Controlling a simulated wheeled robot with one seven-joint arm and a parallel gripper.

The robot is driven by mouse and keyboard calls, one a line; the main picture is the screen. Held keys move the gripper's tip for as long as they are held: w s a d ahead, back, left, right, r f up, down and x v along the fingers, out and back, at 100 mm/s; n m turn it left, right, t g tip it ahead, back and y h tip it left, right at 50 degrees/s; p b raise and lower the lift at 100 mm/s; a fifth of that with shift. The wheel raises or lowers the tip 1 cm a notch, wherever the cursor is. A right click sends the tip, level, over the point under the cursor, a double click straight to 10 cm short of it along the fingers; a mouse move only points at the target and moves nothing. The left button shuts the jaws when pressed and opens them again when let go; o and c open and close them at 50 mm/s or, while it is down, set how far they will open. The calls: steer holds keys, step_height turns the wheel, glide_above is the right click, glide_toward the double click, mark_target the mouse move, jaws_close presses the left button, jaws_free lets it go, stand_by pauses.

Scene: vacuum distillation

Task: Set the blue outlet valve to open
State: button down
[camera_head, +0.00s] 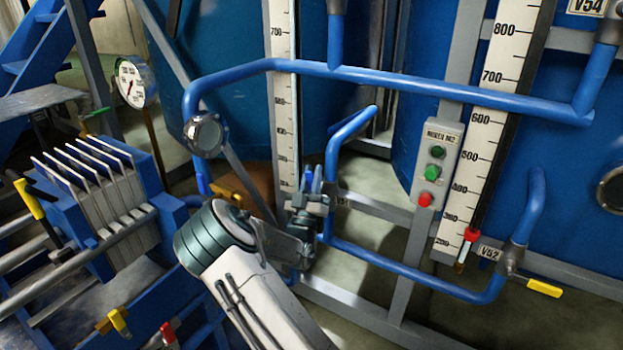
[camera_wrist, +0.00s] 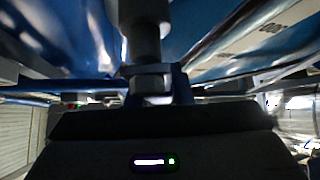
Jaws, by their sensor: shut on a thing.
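The blue outlet valve shows a small blue handle (camera_head: 316,180) on the blue pipe left of a partly hidden "V5" tag (camera_head: 342,201). My gripper (camera_head: 309,203) is at this valve and covers most of its body. The gripper is shut on the blue handle. In the wrist view, a grey valve stem with a nut (camera_wrist: 150,78) stands just beyond my dark gripper body, with a blue part (camera_wrist: 181,86) beside it. The fingertips are mostly hidden there, and the exact angle of the handle cannot be told.
Blue pipes (camera_head: 440,92) run above and right of my gripper, in front of blue tanks. A yellow-handled valve (camera_head: 543,287) marked V52 is at the right. A button box (camera_head: 437,165) is on a grey post. A filter press (camera_head: 112,195) and gauge (camera_head: 131,83) stand left.

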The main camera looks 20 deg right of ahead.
mark_target(310, 185)
steer(key=c, duration=1.3)
jaws_free()
steer(key=shift+p+v, duration=0.4)
steer(key=shift+v, duration=3.45)
